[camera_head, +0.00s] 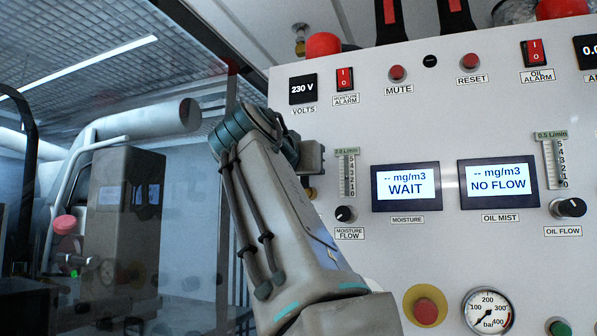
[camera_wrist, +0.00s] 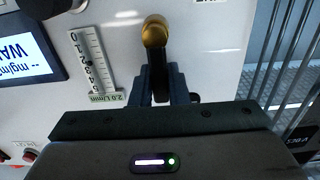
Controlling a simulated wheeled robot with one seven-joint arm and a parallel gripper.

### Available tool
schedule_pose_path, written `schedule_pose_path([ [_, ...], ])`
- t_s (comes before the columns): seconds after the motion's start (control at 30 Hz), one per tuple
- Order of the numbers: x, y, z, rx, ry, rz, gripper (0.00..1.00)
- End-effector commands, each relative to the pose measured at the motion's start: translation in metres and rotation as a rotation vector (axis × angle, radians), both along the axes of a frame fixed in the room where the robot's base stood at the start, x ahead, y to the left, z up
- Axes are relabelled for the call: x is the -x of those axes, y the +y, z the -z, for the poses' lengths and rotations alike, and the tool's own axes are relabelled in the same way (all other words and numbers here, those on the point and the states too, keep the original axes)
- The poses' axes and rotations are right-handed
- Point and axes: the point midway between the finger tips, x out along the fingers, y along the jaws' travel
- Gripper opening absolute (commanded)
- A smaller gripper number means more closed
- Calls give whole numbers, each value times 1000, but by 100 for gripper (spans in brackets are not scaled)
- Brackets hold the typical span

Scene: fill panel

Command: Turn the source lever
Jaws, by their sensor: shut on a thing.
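The source lever (camera_wrist: 160,78) is a dark handle with a round brass end (camera_wrist: 155,32), on the white panel in the wrist view. My gripper (camera_wrist: 162,92) has its two dark fingers on either side of the handle and is shut on it. In the head view my gripper (camera_head: 312,158) is at the panel's left edge, left of the moisture flow scale. My arm and gripper hide most of the lever there; only a bit of brass (camera_head: 311,193) shows below the gripper.
The white panel (camera_head: 400,260) carries the moisture display (camera_head: 405,187), reading WAIT, and the oil mist display (camera_head: 498,183), reading NO FLOW. The moisture flow knob (camera_head: 345,214) and scale (camera_head: 347,173) are close to my gripper. A red button (camera_head: 426,311) and a gauge (camera_head: 488,311) are lower down.

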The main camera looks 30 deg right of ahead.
Motion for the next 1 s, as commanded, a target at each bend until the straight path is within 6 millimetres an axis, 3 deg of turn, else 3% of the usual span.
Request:
schedule_pose_path([
  [0.33,-2,2,3,-7,4,-3,0],
  [0.37,-2,2,3,-7,4,-3,20],
  [0.43,-2,2,3,-6,3,-3,36],
  [0.77,3,5,1,-2,-1,-3,36],
  [1.0,25,35,2,-2,-2,-6,36],
])
